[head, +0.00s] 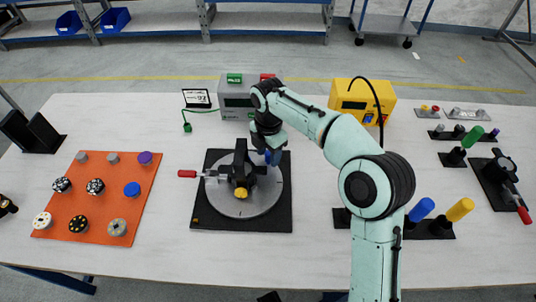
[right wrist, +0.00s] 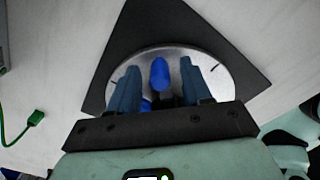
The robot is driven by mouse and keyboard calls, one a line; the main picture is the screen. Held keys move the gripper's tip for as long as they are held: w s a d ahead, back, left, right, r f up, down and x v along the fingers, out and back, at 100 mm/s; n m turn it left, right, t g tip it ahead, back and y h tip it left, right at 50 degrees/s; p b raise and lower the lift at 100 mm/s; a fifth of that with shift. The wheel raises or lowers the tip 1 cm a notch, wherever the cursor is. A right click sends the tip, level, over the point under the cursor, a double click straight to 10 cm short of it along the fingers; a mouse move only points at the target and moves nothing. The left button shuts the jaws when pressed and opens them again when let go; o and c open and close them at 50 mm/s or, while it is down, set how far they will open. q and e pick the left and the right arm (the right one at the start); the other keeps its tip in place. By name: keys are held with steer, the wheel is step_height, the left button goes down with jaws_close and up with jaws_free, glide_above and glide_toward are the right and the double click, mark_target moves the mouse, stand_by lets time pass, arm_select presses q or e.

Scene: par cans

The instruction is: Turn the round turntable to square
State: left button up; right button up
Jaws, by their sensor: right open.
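The round turntable (head: 236,208) is a silver disc on a black square base (head: 209,221) at mid-table. It carries a dark fixture (head: 241,172) with a yellow knob (head: 241,193), and a red-handled clamp (head: 188,174) points left. A blue peg stands at the disc's far right side, partly hidden by my gripper in the head view. My right gripper (head: 272,154) is over that side, pointing down. In the right wrist view, the blue peg (right wrist: 159,74) shows between its open, spread fingers (right wrist: 160,88); contact cannot be told. My left gripper is not in view.
An orange mat (head: 75,207) with several knobs and caps lies left. A grey box (head: 235,96) and a yellow box (head: 361,101) stand behind. Coloured pegs, including a yellow one (head: 460,209), and another red-handled clamp (head: 523,214) are at right. Bare table lies between mat and turntable.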

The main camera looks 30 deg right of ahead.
steer(key=shift+f, duration=0.2)
steer(key=shift+c, duration=0.4)
jaws_close()
steer(key=shift+s+r, duration=0.1)
steer(key=shift+s, duration=0.05)
